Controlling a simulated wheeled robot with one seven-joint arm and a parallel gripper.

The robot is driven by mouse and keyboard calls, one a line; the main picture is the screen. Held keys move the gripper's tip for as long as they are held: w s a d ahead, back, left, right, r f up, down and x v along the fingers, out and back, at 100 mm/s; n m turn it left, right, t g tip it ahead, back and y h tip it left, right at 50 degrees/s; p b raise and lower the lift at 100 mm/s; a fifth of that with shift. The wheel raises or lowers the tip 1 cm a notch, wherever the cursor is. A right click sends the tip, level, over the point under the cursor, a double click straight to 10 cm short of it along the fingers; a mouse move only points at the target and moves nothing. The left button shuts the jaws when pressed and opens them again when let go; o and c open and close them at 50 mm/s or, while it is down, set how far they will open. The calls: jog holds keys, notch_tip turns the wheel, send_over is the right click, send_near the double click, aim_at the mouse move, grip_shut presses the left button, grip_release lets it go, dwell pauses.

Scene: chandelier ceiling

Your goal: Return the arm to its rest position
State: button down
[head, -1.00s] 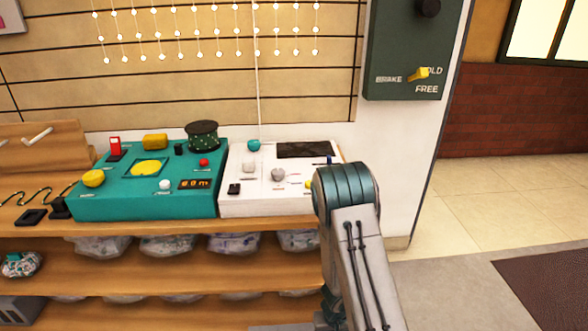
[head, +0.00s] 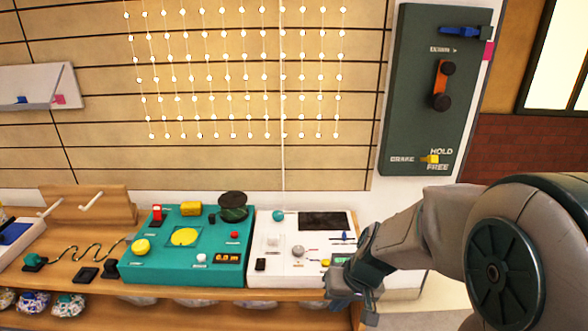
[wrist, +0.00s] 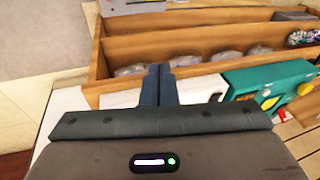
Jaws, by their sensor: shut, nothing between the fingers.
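My gripper (head: 350,303) is at the lower right of the head view, at the front right corner of the white panel (head: 262,228). My arm reaches to it from the right edge and hides part of that panel. In the wrist view my gripper's two dark fingers (wrist: 158,84) are together with nothing between them. Beyond them is the wooden shelf unit (wrist: 190,48). I cannot tell whether the gripper touches the panel.
A teal control box (head: 150,268) stands left of the white panel on the wooden shelf (head: 105,287). A dark green wall panel (head: 405,100) with a brake lever (head: 432,159) is at the upper right. Lights hang on the wall behind. Floor at right is open.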

jog(key=s+d+r+h+p, duration=0.1)
jog(key=s+r+p, duration=0.2)
jog(key=r, duration=0.4)
jog(key=s+d+r+h+p, duration=0.1)
jog(key=s+d+r+p, duration=0.1)
jog(key=s+r+p, duration=0.2)
jog(key=s+d+r+m+h+p, duration=0.1)
jog(key=s+d+r+p, duration=0.1)
jog(key=r, duration=0.9)
jog(key=shift+s+d+t+p, duration=0.25)
jog(key=shift+s+t+p, duration=0.15)
jog(key=shift+s+p, duration=0.55)
